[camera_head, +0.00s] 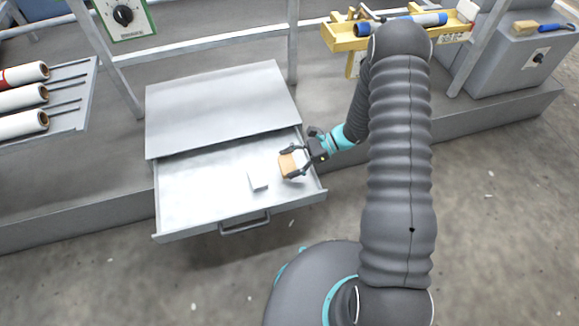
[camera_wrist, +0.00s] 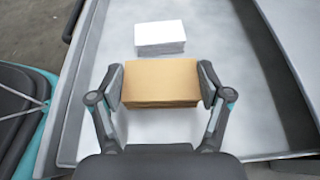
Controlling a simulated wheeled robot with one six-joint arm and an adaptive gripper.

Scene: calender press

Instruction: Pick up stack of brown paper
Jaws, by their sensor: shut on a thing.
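The stack of brown paper (camera_head: 289,165) is at the right side of the open metal drawer. In the wrist view the brown stack (camera_wrist: 160,83) sits squarely between the two fingers. My gripper (camera_head: 293,163) is shut on it, with a finger pad against each short side; the gripper also shows in the wrist view (camera_wrist: 161,86). I cannot tell whether the stack touches the drawer floor or is slightly above it. A stack of white paper (camera_head: 258,180) lies in the drawer beside it, and it also shows in the wrist view (camera_wrist: 160,37), apart from the brown stack.
The open drawer (camera_head: 190,200) has raised walls and a front handle (camera_head: 244,223). A flat metal cover (camera_head: 222,108) lies over its rear part. Rolls (camera_head: 22,97) are on a rack at the left. A yellow tray (camera_head: 345,38) stands at the upper right. The drawer's left side is bare.

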